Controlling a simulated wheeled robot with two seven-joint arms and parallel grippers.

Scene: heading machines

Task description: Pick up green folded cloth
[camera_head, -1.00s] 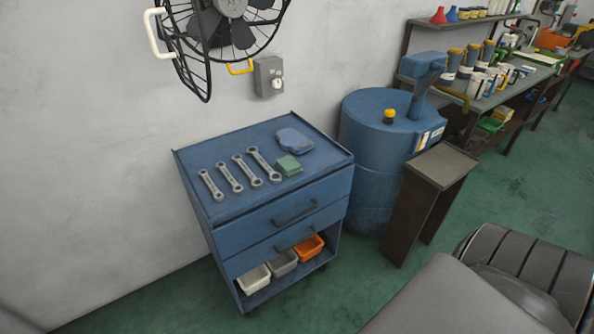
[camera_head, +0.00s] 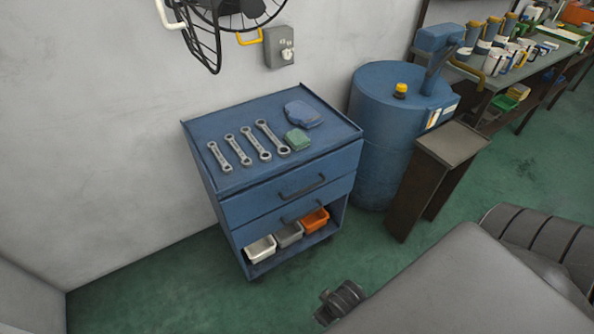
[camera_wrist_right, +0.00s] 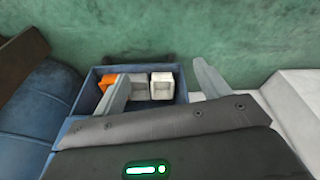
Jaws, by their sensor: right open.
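The green folded cloth (camera_head: 298,139) lies on top of the blue tool cart (camera_head: 235,182), in the head view. It is just right of the row of wrenches and in front of a blue folded cloth (camera_head: 302,114). My right gripper (camera_wrist_right: 163,86) shows in the right wrist view with its two fingers spread and nothing between them. Beyond the fingers are the cart's lower bins; the green cloth is not visible in that view. My left gripper is not in view.
Several wrenches (camera_head: 243,146) lie on the cart top. White, grey and orange bins (camera_head: 314,221) sit on its lower shelf. A blue drum (camera_head: 380,150) and a brown stand (camera_head: 436,170) are right of the cart. A fan (camera_head: 232,12) hangs above. The floor in front is open.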

